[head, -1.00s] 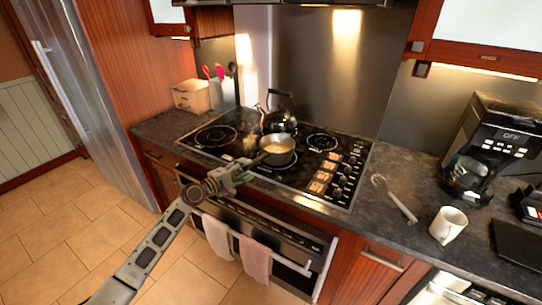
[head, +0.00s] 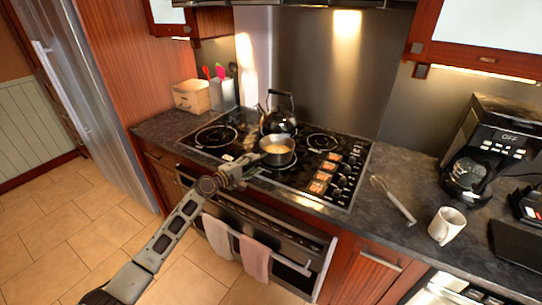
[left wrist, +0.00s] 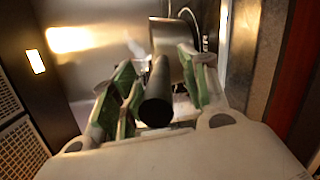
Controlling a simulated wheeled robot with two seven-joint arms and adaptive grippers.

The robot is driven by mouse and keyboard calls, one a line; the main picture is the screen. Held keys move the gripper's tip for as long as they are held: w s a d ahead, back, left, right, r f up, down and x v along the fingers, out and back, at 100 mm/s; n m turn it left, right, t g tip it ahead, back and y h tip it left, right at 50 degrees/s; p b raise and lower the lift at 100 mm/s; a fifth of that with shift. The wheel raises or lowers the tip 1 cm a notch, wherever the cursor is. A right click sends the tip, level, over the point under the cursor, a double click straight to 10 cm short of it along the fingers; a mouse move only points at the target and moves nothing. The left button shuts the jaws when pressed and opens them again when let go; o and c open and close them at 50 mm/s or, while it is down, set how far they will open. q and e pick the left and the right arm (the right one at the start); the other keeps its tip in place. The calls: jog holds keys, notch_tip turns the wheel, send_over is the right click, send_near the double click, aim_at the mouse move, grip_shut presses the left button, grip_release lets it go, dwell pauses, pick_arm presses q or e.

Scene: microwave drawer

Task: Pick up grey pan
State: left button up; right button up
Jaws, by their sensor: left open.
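My left gripper (head: 251,166) is at the pan's front-left side, over the stove's front edge. In the left wrist view my left gripper (left wrist: 160,62) is open, with the green-padded fingers on either side of the handle. I cannot tell if they touch it. My right gripper is not in view.
A black kettle (head: 278,119) stands behind the pan. A whisk (head: 393,199), a white mug (head: 447,226) and a coffee maker (head: 487,150) are on the right counter. Towels (head: 255,258) hang on the oven handle below my left arm.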

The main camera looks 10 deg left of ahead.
pick_arm(q)
jog(key=shift+w+d, duration=0.2)
jog(key=shift+w, duration=0.1)
grip_shut()
jog(key=shift+r, duration=0.15)
dwell(0.5)
